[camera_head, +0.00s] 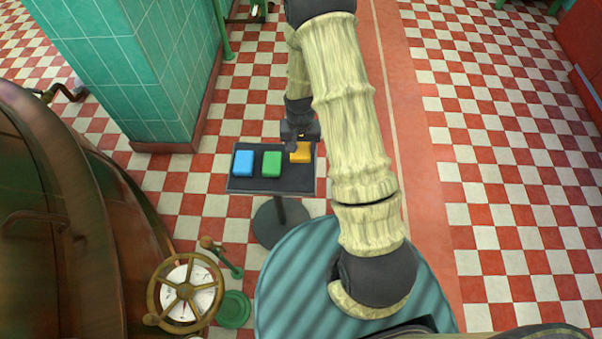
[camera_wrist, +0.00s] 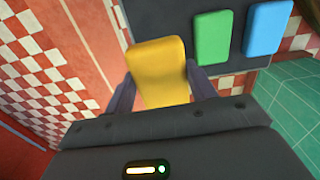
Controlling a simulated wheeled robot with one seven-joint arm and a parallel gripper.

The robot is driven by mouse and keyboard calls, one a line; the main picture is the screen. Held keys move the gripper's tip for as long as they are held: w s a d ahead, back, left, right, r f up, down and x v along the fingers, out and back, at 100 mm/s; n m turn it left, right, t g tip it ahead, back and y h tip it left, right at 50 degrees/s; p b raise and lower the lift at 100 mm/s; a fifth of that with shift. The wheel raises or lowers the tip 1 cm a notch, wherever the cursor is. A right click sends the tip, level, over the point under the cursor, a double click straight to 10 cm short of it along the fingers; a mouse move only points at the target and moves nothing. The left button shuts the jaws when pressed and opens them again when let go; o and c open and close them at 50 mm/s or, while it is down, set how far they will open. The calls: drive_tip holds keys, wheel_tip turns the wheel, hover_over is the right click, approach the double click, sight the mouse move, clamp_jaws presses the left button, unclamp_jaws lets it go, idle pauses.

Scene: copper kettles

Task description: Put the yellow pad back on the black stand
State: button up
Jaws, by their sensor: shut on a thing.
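The yellow pad (camera_head: 300,153) is at the right end of the black stand (camera_head: 274,186) in the head view, partly hidden by my gripper (camera_head: 299,138). In the wrist view the yellow pad (camera_wrist: 160,72) sits between the two fingers of my gripper (camera_wrist: 158,88), which is shut on it. The pad overlaps the edge of the black stand (camera_wrist: 172,22) in that view. I cannot tell whether the pad touches the stand's top or is held just above it.
A blue pad (camera_head: 243,163) and a green pad (camera_head: 271,164) lie on the stand, left of the yellow one. A teal tiled pillar (camera_head: 125,75) stands behind left. A brass handwheel (camera_head: 187,293) and a large copper kettle (camera_head: 70,230) are at front left. Checkered floor lies open at right.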

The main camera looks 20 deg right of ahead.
drive_tip(key=shift+r, duration=0.25)
hover_over(301, 169)
wheel_tip(301, 169, down, 6)
drive_tip(key=shift+w+f, duration=0.15)
drive_tip(key=shift+f, duration=0.05)
drive_tip(key=shift+d, duration=0.1)
drive_tip(key=shift+f, duration=1.8)
drive_tip(key=shift+f, duration=0.2)
drive_tip(key=o, duration=1)
